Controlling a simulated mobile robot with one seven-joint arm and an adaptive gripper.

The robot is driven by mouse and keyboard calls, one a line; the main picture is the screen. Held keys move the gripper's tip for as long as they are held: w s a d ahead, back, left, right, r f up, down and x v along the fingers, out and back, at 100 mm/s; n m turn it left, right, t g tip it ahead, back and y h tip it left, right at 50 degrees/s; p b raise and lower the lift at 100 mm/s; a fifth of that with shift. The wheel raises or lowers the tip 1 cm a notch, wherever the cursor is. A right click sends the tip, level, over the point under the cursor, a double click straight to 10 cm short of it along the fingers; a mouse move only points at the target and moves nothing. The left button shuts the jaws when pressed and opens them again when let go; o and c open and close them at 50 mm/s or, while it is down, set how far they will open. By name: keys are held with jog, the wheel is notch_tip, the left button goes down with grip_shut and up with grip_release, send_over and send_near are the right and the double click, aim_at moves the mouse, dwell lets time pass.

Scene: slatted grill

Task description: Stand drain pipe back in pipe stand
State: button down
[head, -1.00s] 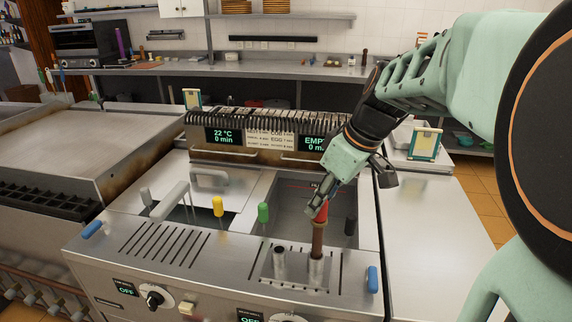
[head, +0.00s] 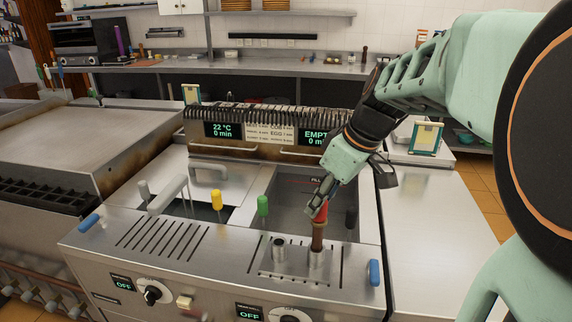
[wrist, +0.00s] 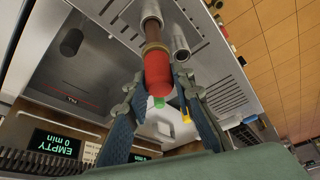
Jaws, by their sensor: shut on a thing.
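The drain pipe has a red grip (head: 321,211) and a brown shaft (head: 317,236). It stands nearly upright with its lower end in the right tube of the pipe stand (head: 317,258). The stand's left tube (head: 279,249) is empty. My gripper (head: 317,207) is shut on the red grip from above. In the wrist view the red grip (wrist: 157,76) lies between the two fingers (wrist: 160,110), with the brown shaft (wrist: 151,32) running into the metal tube. The pipe's lower end is hidden inside the tube.
The stand sits on the slotted front deck. Behind it is an open basin (head: 300,205) with a green knob (head: 263,206) and a black knob (head: 351,218) nearby. A yellow knob (head: 217,200) stands further left, a blue handle (head: 374,272) at the front right.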

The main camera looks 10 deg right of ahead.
jog(key=shift+f+b, duration=0.75)
jog(key=shift+f, duration=0.1)
jog(key=c, duration=1.6)
grip_release()
jog(key=shift+r, duration=0.15)
notch_tip(320, 180, up, 10)
jog(key=shift+f, duration=0.1)
jog(key=shift+w, duration=0.1)
